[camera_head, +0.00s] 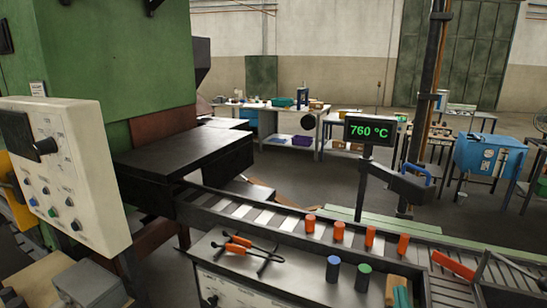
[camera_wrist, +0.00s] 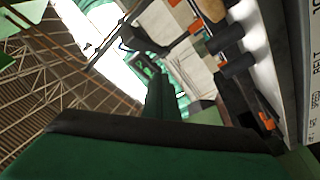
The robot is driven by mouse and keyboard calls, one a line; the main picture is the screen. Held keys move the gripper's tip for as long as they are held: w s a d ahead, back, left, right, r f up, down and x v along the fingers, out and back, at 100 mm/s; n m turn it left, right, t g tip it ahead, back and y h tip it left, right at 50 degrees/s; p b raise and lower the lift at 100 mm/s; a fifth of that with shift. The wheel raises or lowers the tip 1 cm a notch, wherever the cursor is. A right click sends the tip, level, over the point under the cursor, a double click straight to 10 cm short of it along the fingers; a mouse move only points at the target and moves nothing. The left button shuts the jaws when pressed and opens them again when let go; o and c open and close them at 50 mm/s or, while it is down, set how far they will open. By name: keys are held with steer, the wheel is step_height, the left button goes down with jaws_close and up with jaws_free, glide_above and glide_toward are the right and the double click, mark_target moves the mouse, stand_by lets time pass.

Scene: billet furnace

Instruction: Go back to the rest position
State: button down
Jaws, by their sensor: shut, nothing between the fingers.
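My gripper (camera_wrist: 161,98) shows at the bottom middle of the wrist view, its dark fingers together with nothing seen between them. It points past the conveyor side, with the view strongly tilted. In the head view my gripper and arm are not clearly visible. Several orange billets (camera_head: 339,231) stand upright on the roller conveyor (camera_head: 257,215), apart from my gripper. Another orange billet (camera_head: 453,265) lies tilted farther right.
The green furnace (camera_head: 100,45) and its control panel (camera_head: 62,170) fill the left. A display (camera_head: 369,131) reads 760 °C. Workbenches stand behind across open floor.

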steer(key=s+a+f+m+g, duration=0.1)
steer(key=s+a+f+m, duration=0.35)
steer(key=a+f, duration=0.55)
steer(key=s+a+f+m+g, duration=0.25)
steer(key=s+a+f, duration=0.25)
steer(key=a+f, duration=0.5)
steer(key=s+a+f+y, duration=0.1)
steer(key=s+a+f, duration=0.1)
steer(key=s, duration=0.5)
steer(key=s+a+f+n+y, duration=0.1)
steer(key=s+a, duration=0.3)
steer(key=s, duration=0.4)
steer(key=s+a+f+y, duration=0.2)
steer(key=s+a+y, duration=0.1)
steer(key=s, duration=0.5)
steer(key=shift+f+n+g, duration=0.3)
steer(key=shift+g, duration=0.05)
steer(key=shift+a, duration=0.1)
